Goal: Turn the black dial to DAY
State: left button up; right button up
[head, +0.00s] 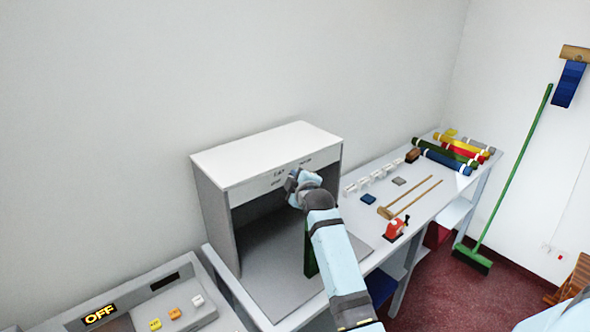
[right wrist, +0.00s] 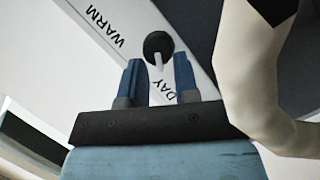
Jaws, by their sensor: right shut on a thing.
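The black dial (right wrist: 157,44) shows in the right wrist view, with a white pointer running from it toward the printed word DAY (right wrist: 173,91). The word WARM (right wrist: 105,26) is printed to its left. The dial sits on the front strip of a white-topped grey booth (head: 268,155); in the head view my gripper hides it. My right gripper (head: 298,181) is at that strip. In the right wrist view its two blue fingers (right wrist: 160,75) stand either side of the dial's pointer, shut on the dial. My left gripper is out of view.
A console with an OFF display (head: 99,314) and several coloured buttons (head: 175,313) is at lower left. A green thing (head: 310,258) stands in the booth, partly behind my arm. Wooden tongs (head: 410,199), a red item (head: 395,229) and several rolls (head: 450,155) lie on the counter at right.

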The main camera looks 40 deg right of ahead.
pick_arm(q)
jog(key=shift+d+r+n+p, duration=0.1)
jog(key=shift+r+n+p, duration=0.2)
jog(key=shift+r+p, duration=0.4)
pick_arm(e)
jog(key=shift+w+d+r+m+g+y, duration=0.1)
jog(key=shift+d+r+m+g+y, duration=0.15)
jog(key=shift+m+y, duration=0.5)
jog(key=shift+d+r+m+g+y, duration=0.1)
jog(key=shift+r+m+g+y, duration=0.15)
jog(key=shift+m, duration=0.9)
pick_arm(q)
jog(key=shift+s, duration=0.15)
pick_arm(e)
jog(key=o, duration=0.7)
jog(key=shift+c, duration=0.2)
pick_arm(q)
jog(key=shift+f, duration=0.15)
pick_arm(e)
jog(key=shift+f, duration=0.15)
